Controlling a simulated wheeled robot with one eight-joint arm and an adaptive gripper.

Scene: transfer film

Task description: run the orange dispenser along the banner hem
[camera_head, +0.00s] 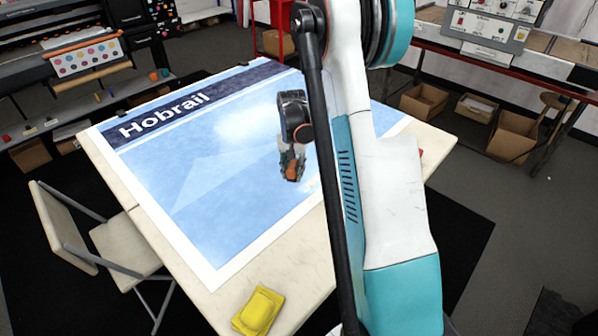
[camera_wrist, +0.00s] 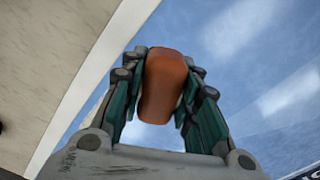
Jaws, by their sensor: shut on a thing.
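My gripper (camera_head: 290,172) is shut on the orange dispenser (camera_head: 294,166), over the right part of the banner. In the wrist view the orange dispenser (camera_wrist: 163,88) sits between the two fingers of my gripper (camera_wrist: 160,92). The banner (camera_head: 195,225) is blue with a dark band reading "Hobrail" and a white border, and lies flat on the pale table (camera_head: 150,228). Its white edge (camera_wrist: 98,75) runs slantwise left of the dispenser in the wrist view. I cannot tell whether the dispenser touches the banner. My arm hides part of the banner's right side.
A yellow object (camera_head: 258,310) lies at the table's near corner. A folding chair (camera_head: 118,245) stands at the table's left side. A large printer (camera_head: 70,60) is at the back left. Cardboard boxes (camera_head: 513,135) sit under a red-edged bench at the right.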

